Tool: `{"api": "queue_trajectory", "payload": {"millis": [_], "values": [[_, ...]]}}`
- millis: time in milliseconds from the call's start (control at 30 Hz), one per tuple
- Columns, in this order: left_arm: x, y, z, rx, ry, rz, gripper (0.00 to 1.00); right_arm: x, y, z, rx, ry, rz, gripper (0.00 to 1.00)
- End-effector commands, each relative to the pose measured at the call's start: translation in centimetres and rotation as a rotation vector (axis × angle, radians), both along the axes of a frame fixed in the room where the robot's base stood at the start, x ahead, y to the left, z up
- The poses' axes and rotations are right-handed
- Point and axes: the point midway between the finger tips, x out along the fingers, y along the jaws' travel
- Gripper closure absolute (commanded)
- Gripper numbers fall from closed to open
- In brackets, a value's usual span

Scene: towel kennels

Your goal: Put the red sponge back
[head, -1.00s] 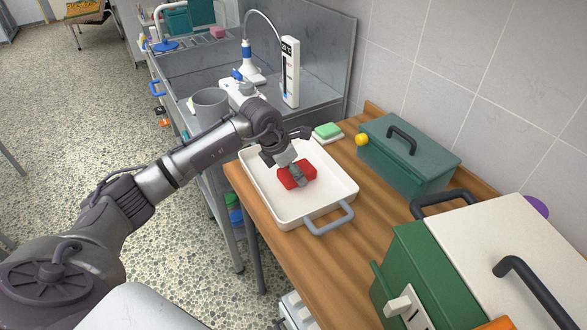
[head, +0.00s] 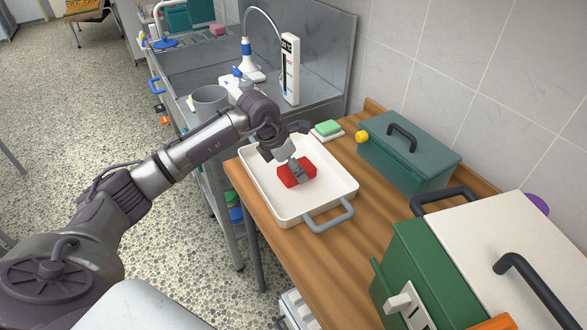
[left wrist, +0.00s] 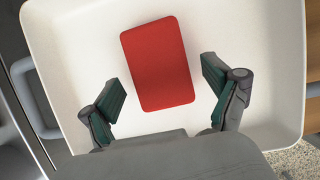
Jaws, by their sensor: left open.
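The red sponge (head: 291,174) lies in the white tray (head: 314,206) on the wooden bench. It also shows in the left wrist view (left wrist: 158,63), flat on the floor of the white tray (left wrist: 65,45). My left gripper (head: 299,172) is over the sponge in the head view and hides part of it. In the left wrist view my left gripper (left wrist: 160,90) is open, with one green-padded finger on each side of the sponge's near part and a gap to both. My right gripper is in neither view.
A green sponge (head: 327,128) on a white dish sits behind the tray. A teal toolbox (head: 400,165) and a yellow ball (head: 361,139) are to the right. A green box (head: 410,265) stands in front. A metal sink unit (head: 320,85) stands behind.

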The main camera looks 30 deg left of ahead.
Motion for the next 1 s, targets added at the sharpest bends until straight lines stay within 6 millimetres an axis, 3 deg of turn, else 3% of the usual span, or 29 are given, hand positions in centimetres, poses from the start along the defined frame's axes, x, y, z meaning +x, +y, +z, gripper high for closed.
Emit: {"api": "queue_trajectory", "payload": {"millis": [300,500,1000], "values": [[-2.2,1.5,6.2,0.004,-0.006,0.001,0.12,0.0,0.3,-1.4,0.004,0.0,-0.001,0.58],[-3.2,2.0,9.0,0.002,-0.003,0.0,0.12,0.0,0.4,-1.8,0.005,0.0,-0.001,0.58],[-3.5,2.1,10.0,0.0,-0.001,0.0,0.12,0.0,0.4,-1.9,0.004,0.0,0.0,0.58]]}}
